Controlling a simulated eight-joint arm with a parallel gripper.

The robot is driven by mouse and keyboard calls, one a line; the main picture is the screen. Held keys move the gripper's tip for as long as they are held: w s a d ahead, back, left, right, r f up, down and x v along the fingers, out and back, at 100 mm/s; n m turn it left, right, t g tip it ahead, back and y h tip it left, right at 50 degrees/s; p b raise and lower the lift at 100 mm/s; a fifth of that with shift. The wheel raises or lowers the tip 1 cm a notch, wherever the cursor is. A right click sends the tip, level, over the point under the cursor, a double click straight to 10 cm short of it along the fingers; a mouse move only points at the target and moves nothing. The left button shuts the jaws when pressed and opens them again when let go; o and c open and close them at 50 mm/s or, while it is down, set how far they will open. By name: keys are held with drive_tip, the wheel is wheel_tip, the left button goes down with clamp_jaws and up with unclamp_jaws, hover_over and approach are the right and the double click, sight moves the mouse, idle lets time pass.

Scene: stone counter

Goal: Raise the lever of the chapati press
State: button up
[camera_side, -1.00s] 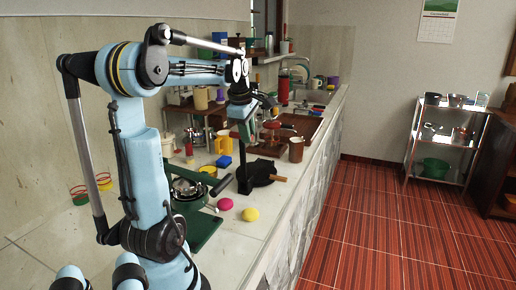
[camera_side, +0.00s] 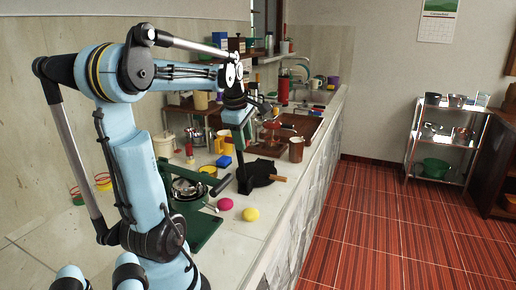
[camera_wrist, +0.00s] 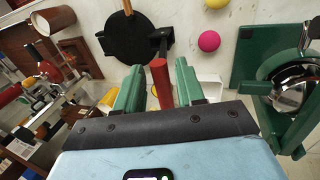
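The black round chapati press (camera_side: 261,171) stands on the counter in the side view, with a wooden-tipped handle pointing right. Its flat disc also shows in the wrist view (camera_wrist: 140,38). A black upright bar (camera_side: 243,179) rises at its near left. In the wrist view a red grip (camera_wrist: 160,80) on a black shank, which looks like the lever, stands up between my green fingers. My gripper (camera_wrist: 157,88) is open around the red grip, with a gap at the left finger; contact on the right is unclear. The side view hides the grip behind my gripper (camera_side: 239,135).
A green-framed device with a steel bowl (camera_side: 187,187) stands close left of the press. A pink ball (camera_side: 225,204) and a yellow ball (camera_side: 250,214) lie in front. The front counter edge is clear.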

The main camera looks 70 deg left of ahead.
drive_tip(key=shift+r, duration=0.15)
drive_tip(key=shift+v, duration=2.4)
drive_tip(key=w+d+f+m+t, duration=0.1)
drive_tip(key=d+f+m, duration=0.2)
drive_tip(key=d+m, duration=0.6)
drive_tip(key=w+d+f+m+t+h, duration=0.1)
drive_tip(key=d+f+m, duration=0.3)
drive_tip(key=d+m, duration=0.5)
drive_tip(key=w+d+f+m+t+h, duration=0.1)
drive_tip(key=w+d+f+m+t, duration=0.1)
drive_tip(key=d+m, duration=0.7)
drive_tip(key=shift+w+d+f+t, duration=0.25)
drive_tip(key=shift+d+f+t, duration=0.15)
drive_tip(key=shift+d+f, duration=0.45)
